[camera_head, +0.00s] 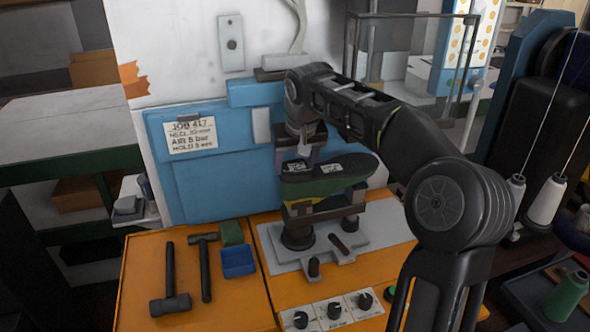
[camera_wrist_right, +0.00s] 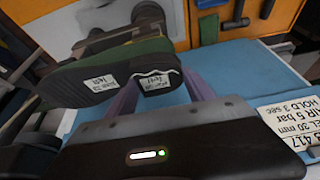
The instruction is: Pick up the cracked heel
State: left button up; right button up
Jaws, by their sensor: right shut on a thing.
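A dark sole with a green and yellow shoe body (camera_head: 325,185) lies sole up on the metal stand of the press. The cracked heel (camera_head: 297,167) is its left end, under my right gripper. In the right wrist view a white jagged crack line runs across the heel (camera_wrist_right: 172,84) beside a printed label. My right gripper (camera_head: 299,155) comes down from above and is shut on the heel. Its purple fingers flank the heel in the right wrist view (camera_wrist_right: 160,102); the contact is partly hidden. My left gripper is out of view.
A blue press panel (camera_head: 225,185) with a job sign (camera_head: 190,134) stands close behind. Hammers (camera_head: 206,265) and a small blue box (camera_head: 238,261) lie on the orange bench at left. Knobs (camera_head: 334,310) sit at the front. Thread cones (camera_head: 547,200) stand at right.

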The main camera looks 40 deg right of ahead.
aim_at(294, 168)
notch_tip(294, 168, up, 10)
jog(key=p, duration=0.2)
dwell(0.3)
